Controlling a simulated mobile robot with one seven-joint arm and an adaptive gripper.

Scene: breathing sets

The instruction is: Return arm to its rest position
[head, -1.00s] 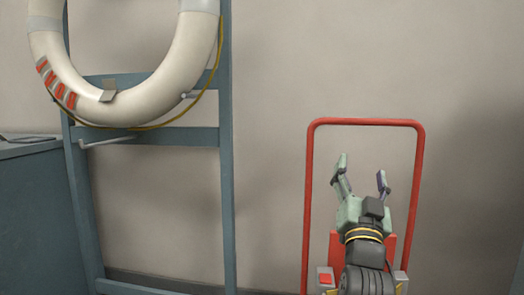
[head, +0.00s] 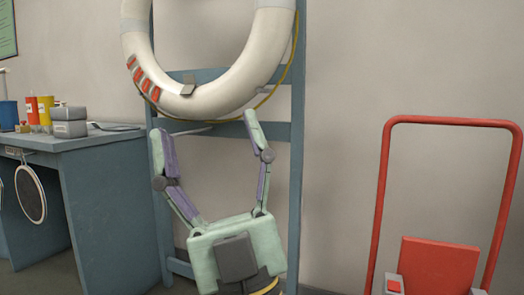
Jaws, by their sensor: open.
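My gripper (head: 205,125) shows large in the lower middle of the head view, pointing up. Its pale green and purple fingers are spread wide with nothing between them. Behind it is a blue rack (head: 298,150), with a white life ring (head: 262,58) hanging on it. The fingertips appear just below the ring in the picture; I cannot tell how far apart they are in depth. Most of my arm is out of view below the gripper.
A blue-grey bench (head: 105,215) at the left carries a yellow container (head: 45,110), a red container (head: 32,110) and grey boxes (head: 69,121). A red-framed trolley (head: 379,200) stands at the right. Bare wall separates rack and trolley.

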